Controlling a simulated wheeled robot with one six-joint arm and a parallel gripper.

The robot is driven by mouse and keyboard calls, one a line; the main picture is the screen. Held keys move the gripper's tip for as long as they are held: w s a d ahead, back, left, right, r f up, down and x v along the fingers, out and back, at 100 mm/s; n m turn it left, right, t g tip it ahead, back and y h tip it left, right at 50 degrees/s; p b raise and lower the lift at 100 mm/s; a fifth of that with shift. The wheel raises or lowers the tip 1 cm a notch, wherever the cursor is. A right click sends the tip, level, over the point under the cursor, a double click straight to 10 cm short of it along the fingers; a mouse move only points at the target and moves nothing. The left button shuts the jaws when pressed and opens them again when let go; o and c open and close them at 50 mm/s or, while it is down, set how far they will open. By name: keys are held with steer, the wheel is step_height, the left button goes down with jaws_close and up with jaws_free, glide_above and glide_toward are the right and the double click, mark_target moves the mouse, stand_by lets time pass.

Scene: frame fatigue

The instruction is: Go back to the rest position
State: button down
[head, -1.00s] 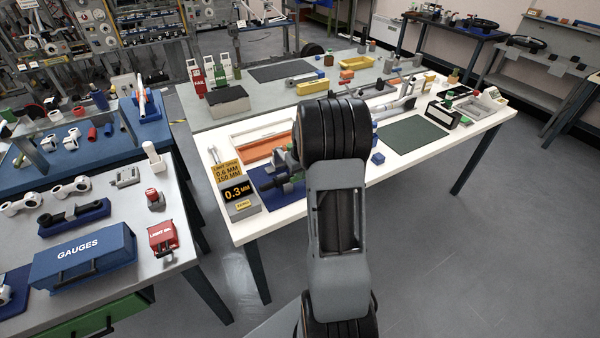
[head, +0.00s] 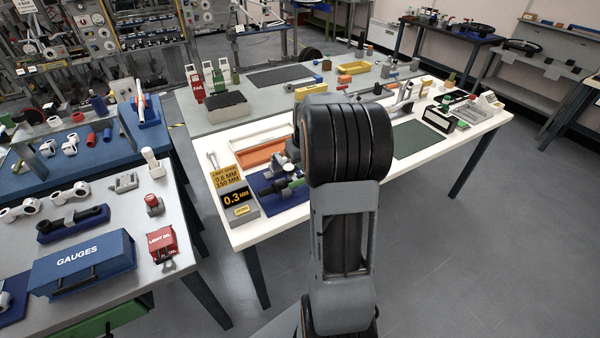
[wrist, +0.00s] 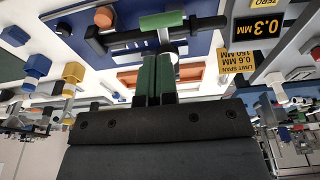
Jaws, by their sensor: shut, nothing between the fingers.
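My gripper (wrist: 153,80) shows in the wrist view as two dark green-black fingers, shut together and empty. In the head view my own arm hides most of it. Past the fingertips in the wrist view lies a blue mat (wrist: 208,43) with a black bar-shaped device and a green block (wrist: 161,20) on it. The mat also shows in the head view (head: 296,200), on the white table just left of my arm. The fingers look apart from the device, though they overlap it in the picture.
The white table (head: 245,232) carries a 0.3 mm sign (head: 236,197), an orange tray (head: 262,152) and a dark green mat (head: 420,138). At left, a bench holds a blue gauges box (head: 82,262) and a red box (head: 162,243). Floor at right (head: 480,260) is clear.

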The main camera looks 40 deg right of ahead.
steer(key=shift+s+r, duration=0.2)
steer(key=shift+r, duration=0.6)
steer(key=shift+s+r, duration=0.15)
steer(key=shift+r, duration=0.65)
steer(key=shift+s+r, duration=0.2)
steer(key=shift+r, duration=0.6)
steer(key=s+a+r+t, duration=0.1)
steer(key=s+a, duration=0.6)
steer(key=a, duration=0.4)
steer(key=s+a+r+n+t, duration=0.1)
steer(key=s+a, duration=0.6)
steer(key=a, duration=0.4)
steer(key=shift+s+a+r, duration=0.2)
steer(key=shift+a, duration=0.1)
